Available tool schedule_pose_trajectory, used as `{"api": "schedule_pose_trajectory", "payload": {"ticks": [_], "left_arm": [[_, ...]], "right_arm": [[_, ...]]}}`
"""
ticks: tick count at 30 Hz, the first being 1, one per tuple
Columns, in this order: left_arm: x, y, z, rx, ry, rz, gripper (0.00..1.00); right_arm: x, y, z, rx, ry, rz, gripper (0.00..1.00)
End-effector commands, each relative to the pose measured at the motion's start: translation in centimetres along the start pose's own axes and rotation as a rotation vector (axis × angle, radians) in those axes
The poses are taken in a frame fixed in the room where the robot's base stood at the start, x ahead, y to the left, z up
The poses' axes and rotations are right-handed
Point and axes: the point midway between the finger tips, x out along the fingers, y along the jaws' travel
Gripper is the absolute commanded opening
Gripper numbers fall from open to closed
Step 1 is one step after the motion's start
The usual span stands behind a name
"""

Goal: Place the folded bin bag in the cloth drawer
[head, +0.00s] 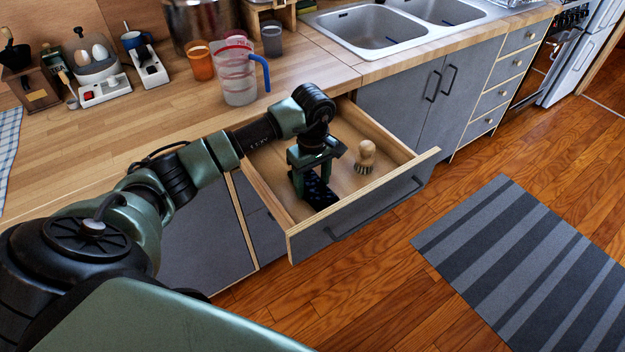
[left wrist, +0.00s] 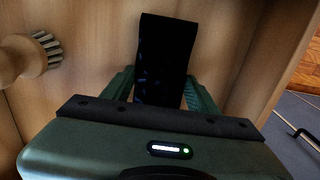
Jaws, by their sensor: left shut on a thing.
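The folded bin bag (left wrist: 165,55) is a black, flat rectangular strip between the fingers of my left gripper (left wrist: 160,88) in the left wrist view. In the head view, my left gripper (head: 314,180) points down inside the open drawer (head: 412,165), shut on the dark bag (head: 320,192). The bag is low, close to the drawer's wooden floor; I cannot tell whether it touches. The drawer is pulled out from under the counter. My right gripper is not in view.
A wooden brush (head: 366,156) stands in the drawer to the right of my gripper; it also shows in the left wrist view (left wrist: 28,57). A measuring jug (head: 237,75) and orange cup (head: 200,64) stand on the counter (head: 150,130). A striped rug (head: 530,260) lies on the floor.

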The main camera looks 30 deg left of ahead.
Motion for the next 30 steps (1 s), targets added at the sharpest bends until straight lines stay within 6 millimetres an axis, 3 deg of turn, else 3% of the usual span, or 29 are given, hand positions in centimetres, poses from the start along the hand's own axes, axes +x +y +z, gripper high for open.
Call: {"api": "schedule_pose_trajectory", "payload": {"ticks": [8,9,11,23,26,30], "left_arm": [[0.3,0.0,-0.1,0.0,0.001,0.0,0.21],[0.2,0.0,0.0,0.0,0.001,0.0,0.64],[0.2,0.0,0.0,0.0,0.001,0.0,0.81],[-0.4,0.0,0.0,0.0,0.0,0.001,0.81],[-1.5,0.1,-0.1,-0.001,0.003,0.003,0.81],[-4.3,0.1,-0.2,0.0,0.005,0.005,0.81]], "right_arm": [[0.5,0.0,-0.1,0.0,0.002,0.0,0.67],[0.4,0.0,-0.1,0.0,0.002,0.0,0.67],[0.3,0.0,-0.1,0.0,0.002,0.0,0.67],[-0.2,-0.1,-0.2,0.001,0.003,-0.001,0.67],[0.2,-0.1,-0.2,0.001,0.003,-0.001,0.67],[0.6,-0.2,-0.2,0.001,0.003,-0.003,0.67]]}}
